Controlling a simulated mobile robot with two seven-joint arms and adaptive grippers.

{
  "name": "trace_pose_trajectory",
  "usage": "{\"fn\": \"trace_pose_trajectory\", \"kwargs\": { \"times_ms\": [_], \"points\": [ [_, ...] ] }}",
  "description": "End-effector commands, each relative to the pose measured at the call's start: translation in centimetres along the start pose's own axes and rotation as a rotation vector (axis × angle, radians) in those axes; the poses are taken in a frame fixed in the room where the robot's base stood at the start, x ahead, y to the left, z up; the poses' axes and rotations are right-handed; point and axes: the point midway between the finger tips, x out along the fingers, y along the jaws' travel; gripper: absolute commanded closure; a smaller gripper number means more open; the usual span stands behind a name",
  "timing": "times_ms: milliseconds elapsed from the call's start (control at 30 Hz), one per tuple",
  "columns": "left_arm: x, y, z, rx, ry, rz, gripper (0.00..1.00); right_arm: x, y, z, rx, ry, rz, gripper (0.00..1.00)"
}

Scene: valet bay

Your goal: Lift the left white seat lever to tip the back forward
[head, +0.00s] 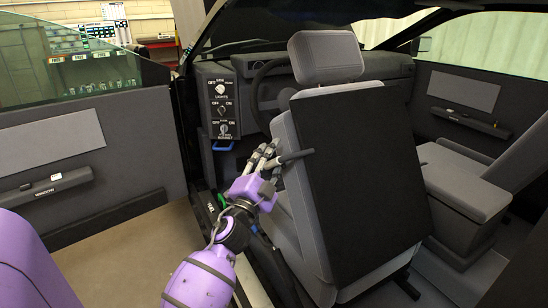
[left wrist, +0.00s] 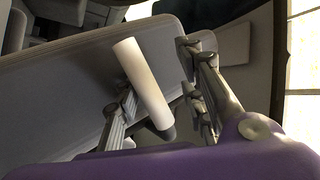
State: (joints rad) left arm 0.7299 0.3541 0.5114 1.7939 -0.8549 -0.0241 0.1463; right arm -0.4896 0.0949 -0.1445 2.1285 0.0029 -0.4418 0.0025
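The front seat (head: 365,180) has a grey back with a black rear panel; it stands roughly upright with its headrest (head: 326,58) on top. In the left wrist view the white seat lever (left wrist: 142,75) is a pale cylinder with a dark end, lying between my left gripper's fingers (left wrist: 160,78). Gaps show beside it, so the fingers look open around it and not closed on it. In the head view my left gripper (head: 264,156) is at the left upper side of the seat back; the lever is not clearly distinguishable there. My right gripper is not in view.
The open car door (head: 75,165) is at the left. A switch panel (head: 222,103) and the steering wheel (head: 262,95) lie beyond the gripper. A dark rod (head: 294,157) sticks out by the seat back's edge. Another grey seat (head: 470,180) is at the right.

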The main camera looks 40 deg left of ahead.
Motion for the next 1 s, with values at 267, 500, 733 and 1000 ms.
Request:
{"fn": "trace_pose_trajectory", "kwargs": {
  "times_ms": [267, 500, 733, 1000],
  "points": [
    [-1.5, 0.0, 0.3, 0.000, -0.006, 0.001, 0.65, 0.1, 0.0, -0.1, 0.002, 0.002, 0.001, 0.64],
    [-6.5, -0.2, 0.5, 0.003, -0.012, -0.002, 0.65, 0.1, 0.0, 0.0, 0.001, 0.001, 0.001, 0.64],
    [-10.5, 0.0, 0.2, 0.002, -0.006, 0.000, 0.65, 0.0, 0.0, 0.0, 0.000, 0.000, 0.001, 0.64],
    [-12.0, 0.0, 0.0, 0.001, -0.001, 0.000, 0.65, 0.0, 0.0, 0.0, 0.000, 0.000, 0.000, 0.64]
  ]
}}
